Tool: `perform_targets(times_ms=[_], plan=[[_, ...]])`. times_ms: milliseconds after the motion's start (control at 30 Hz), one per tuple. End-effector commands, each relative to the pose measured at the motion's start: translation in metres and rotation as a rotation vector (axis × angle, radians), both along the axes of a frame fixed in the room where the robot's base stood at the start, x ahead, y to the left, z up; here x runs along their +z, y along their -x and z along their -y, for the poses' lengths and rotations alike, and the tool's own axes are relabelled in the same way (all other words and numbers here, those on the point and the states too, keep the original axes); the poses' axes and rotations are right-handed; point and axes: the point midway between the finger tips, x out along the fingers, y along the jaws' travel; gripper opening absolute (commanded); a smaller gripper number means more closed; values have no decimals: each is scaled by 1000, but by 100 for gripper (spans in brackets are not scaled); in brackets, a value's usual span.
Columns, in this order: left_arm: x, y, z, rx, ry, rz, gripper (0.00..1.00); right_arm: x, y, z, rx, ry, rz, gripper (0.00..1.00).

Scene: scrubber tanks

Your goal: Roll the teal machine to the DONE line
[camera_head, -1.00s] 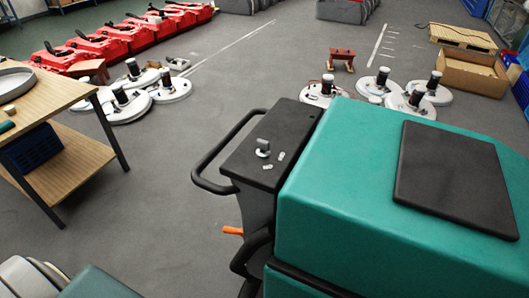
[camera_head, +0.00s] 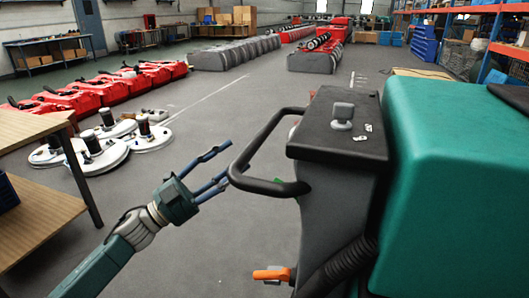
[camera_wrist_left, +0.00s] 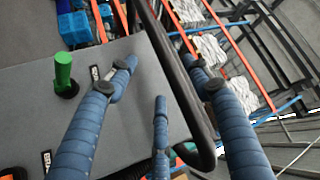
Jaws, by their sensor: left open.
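The teal machine (camera_head: 430,150) fills the right of the head view, with a dark console (camera_head: 335,135) and a black loop handle (camera_head: 240,160) on its left side. An orange lever (camera_head: 272,274) sits low on it. My left gripper (camera_head: 220,168) is open, its fingers pointing at the handle's outer bend. In the left wrist view, the handle bar (camera_wrist_left: 172,65) runs between the spread blue fingers (camera_wrist_left: 160,75); contact cannot be told. A green knob (camera_wrist_left: 63,72) stands on the grey panel behind. No DONE lettering is readable. My right gripper is out of view.
A white floor line (camera_head: 210,98) runs across open grey floor. A wooden table (camera_head: 35,205) stands at left. Round white scrubber parts (camera_head: 100,155) and red machines (camera_head: 130,85) lie beyond it. Grey units (camera_head: 235,53) and blue-orange shelving (camera_head: 485,30) stand farther back.

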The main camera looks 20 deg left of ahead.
Motion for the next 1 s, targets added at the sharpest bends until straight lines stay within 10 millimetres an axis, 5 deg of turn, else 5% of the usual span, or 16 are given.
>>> perform_targets(times_ms=[533, 1000], plan=[[37, -63, 55, 2, 4, -1, 50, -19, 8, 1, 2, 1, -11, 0], [41, -72, 63, 3, 2, -3, 49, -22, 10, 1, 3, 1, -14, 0]])
